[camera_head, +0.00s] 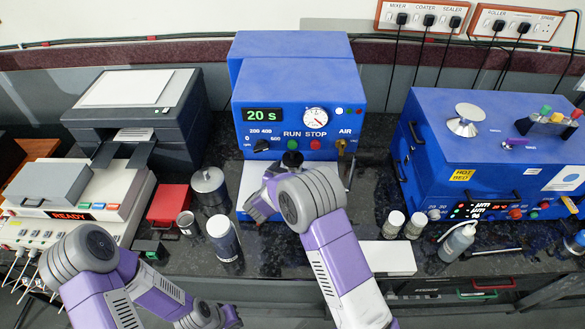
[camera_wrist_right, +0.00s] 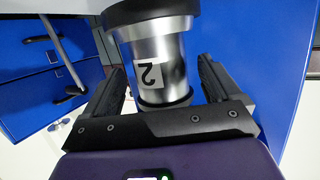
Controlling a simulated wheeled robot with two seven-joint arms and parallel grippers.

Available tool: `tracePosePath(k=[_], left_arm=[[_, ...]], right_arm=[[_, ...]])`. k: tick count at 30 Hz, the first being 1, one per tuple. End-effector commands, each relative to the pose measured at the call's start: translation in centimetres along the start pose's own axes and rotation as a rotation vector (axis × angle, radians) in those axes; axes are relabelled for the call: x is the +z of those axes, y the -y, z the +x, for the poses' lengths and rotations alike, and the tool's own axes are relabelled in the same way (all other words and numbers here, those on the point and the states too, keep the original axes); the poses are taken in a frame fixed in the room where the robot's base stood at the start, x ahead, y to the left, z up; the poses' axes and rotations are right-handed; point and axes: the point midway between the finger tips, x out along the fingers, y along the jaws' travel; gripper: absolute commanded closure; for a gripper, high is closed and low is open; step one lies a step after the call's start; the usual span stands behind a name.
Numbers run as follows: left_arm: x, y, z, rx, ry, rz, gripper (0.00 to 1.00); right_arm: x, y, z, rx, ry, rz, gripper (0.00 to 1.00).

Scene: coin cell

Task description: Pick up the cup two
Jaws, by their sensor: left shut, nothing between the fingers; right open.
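Cup two (camera_wrist_right: 152,72) is a shiny metal cylinder with a white "2" label, which appears upside down in the right wrist view. A black part meets its upper end and a dark band is at its lower end. My right gripper (camera_wrist_right: 162,78) is open, with one finger on each side of the cup. In the head view my right gripper (camera_head: 260,205) is at the front of the blue mixer (camera_head: 295,100), and my arm hides the cup. My left gripper (camera_head: 231,318) is shut and empty, low at the bottom edge, apart from the bench objects.
A grey lidded can (camera_head: 208,187), a dark bottle with a white cap (camera_head: 224,240) and a red box (camera_head: 167,204) stand left of my right arm. Two small jars (camera_head: 404,225) and a white block (camera_head: 388,258) are to its right. Another blue machine (camera_head: 490,145) stands further right.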

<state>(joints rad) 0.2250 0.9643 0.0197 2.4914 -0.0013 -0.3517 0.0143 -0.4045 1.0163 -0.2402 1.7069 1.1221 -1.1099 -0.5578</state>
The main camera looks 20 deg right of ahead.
Motion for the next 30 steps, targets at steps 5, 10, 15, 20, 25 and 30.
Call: tracePosePath(k=[5, 10, 15, 20, 25, 30], left_arm=[[0.0, 0.1, 0.2, 0.000, -0.001, 0.000, 1.00], [-0.1, 0.1, 0.2, 0.000, -0.001, 0.000, 1.00], [-0.1, 0.1, 0.2, 0.000, -0.001, 0.000, 1.00], [-0.1, 0.1, 0.2, 0.000, -0.001, 0.000, 1.00], [-0.1, 0.1, 0.2, 0.000, -0.001, 0.000, 1.00], [-0.1, 0.1, 0.2, 0.000, -0.001, 0.000, 1.00]], right_arm=[[-0.1, -0.1, 2.5, 0.002, 0.000, -0.001, 0.09], [-0.1, 0.0, 3.0, -0.001, 0.000, -0.001, 0.09], [-0.1, -0.1, 3.0, -0.001, 0.000, -0.001, 0.14], [-0.1, -0.1, 3.0, 0.000, 0.000, -0.001, 0.38], [-0.1, -0.1, 3.0, 0.000, 0.000, -0.001, 0.65], [-0.3, 0.0, 3.0, 0.000, -0.004, 0.001, 0.79]])
